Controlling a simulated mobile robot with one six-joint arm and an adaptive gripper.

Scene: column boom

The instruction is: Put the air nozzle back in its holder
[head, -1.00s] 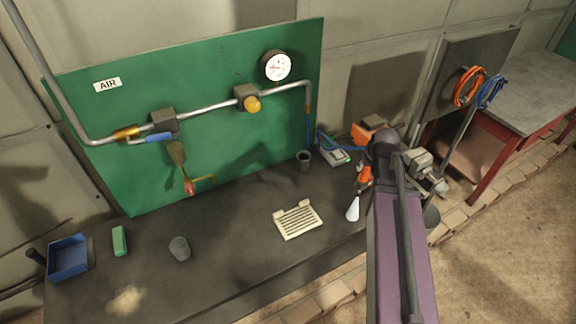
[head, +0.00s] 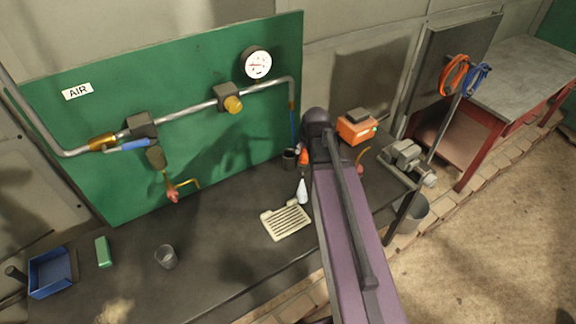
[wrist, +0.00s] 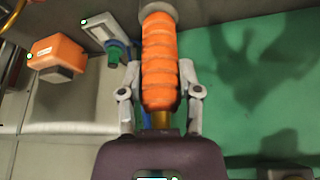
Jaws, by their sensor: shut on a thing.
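The air nozzle, with its orange ribbed grip (wrist: 162,62), is held between the two grey fingers of my gripper (wrist: 161,88) in the wrist view. A brass part shows at the grip's lower end and a grey round end at the top. In the head view the orange grip (head: 303,157) shows just left of my purple arm, with a pale tapered piece (head: 301,191) below it. A dark open cup (head: 289,159), which may be the holder, stands on the bench close to the left of the grip. My arm hides most of the gripper there.
A cream slotted tray (head: 286,222) lies in front of the grip. A green board (head: 200,140) with pipe, valves and gauge (head: 257,63) rises behind. An orange box (head: 356,127) and a vice (head: 408,160) are to the right.

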